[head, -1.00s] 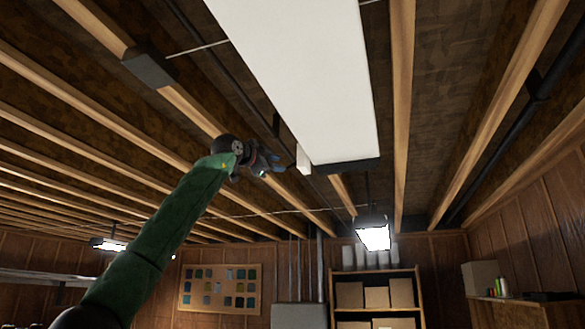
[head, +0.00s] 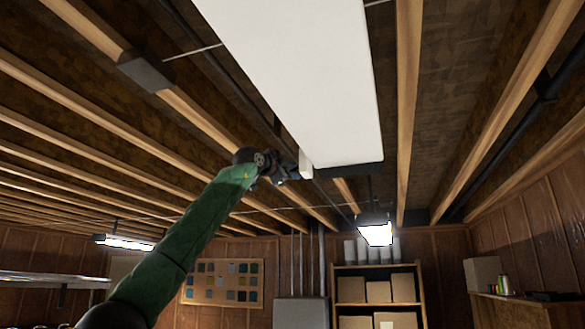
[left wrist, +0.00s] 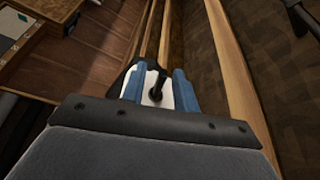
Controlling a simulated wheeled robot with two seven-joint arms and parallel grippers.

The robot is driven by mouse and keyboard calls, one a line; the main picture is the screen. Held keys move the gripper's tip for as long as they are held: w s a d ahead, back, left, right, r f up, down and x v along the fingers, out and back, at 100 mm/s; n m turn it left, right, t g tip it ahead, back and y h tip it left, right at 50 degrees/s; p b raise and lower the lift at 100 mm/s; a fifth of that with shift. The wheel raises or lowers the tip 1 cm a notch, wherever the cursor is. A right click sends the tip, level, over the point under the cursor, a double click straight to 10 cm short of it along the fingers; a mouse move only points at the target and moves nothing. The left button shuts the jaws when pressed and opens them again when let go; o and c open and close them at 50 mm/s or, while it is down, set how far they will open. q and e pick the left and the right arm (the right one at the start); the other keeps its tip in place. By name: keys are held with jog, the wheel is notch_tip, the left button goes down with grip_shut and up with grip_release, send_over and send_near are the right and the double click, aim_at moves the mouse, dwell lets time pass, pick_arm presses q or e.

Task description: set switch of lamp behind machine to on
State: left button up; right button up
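A large white lamp panel (head: 300,80) hangs under the ceiling at the top middle of the head view. Its face does not glow like the other lamps. My left gripper (head: 290,174) is raised right beside this box. In the left wrist view, a black toggle (left wrist: 157,88) on the white box shows between the two blue fingertips (left wrist: 158,92). The fingers are apart; I cannot tell whether they touch the toggle or box. The toggle's on or off position is unclear. My right gripper is out of view.
Wooden joists (head: 408,110) and a dark pipe (head: 225,75) run along the ceiling near the arm. Lit lamps hang at the right (head: 376,233) and left (head: 125,242). A shelf with boxes (head: 378,291) stands far back.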

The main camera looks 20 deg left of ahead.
pick_arm(q)
jog(key=shift+w, duration=0.2)
grip_shut()
